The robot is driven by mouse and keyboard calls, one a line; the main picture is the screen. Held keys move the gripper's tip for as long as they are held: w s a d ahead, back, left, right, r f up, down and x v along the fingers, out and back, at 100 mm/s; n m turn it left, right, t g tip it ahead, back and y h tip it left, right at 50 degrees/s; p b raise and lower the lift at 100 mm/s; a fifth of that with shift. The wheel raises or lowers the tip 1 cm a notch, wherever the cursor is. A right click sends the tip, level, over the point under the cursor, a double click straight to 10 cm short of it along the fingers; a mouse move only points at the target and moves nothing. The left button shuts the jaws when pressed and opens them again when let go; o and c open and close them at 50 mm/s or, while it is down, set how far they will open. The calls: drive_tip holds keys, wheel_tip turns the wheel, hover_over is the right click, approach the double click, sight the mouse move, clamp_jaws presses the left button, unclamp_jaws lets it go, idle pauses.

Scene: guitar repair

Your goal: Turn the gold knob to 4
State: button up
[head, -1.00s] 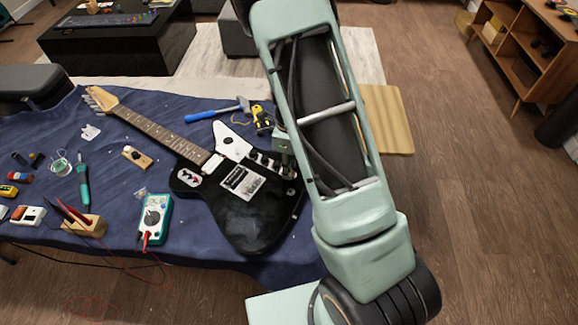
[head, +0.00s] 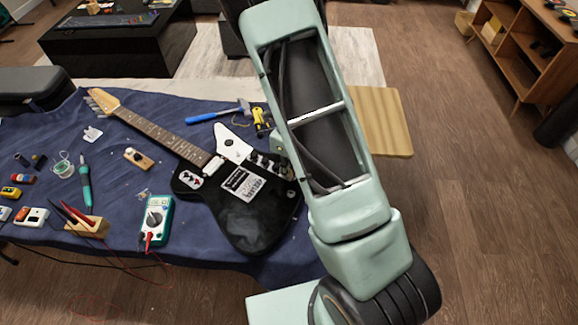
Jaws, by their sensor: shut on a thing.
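The black electric guitar (head: 262,222) lies on the blue cloth, its neck pointing to the upper left. My gripper (head: 262,160) is low at the guitar body's upper right edge, beside the white pickguard (head: 234,147). It is small in this view and partly hidden behind my arm. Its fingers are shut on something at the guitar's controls. The gold knob itself is not clearly visible there; the fingers and my arm cover that spot. The knob's number marks cannot be read.
A multimeter (head: 156,217), a wooden block with a black knob (head: 138,158) and a soldering iron (head: 86,188) lie to the left. A stool (head: 385,120) stands behind my arm.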

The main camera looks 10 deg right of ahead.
drive_tip(key=shift+m+p, duration=0.4)
drive_tip(key=shift+m, duration=0.2)
idle(0.3)
drive_tip(key=o, duration=0.8)
drive_tip(key=o, duration=0.5)
drive_tip(key=shift+r, duration=0.15)
drive_tip(key=shift+r+p, duration=3.25)
drive_tip(key=shift+r, duration=0.15)
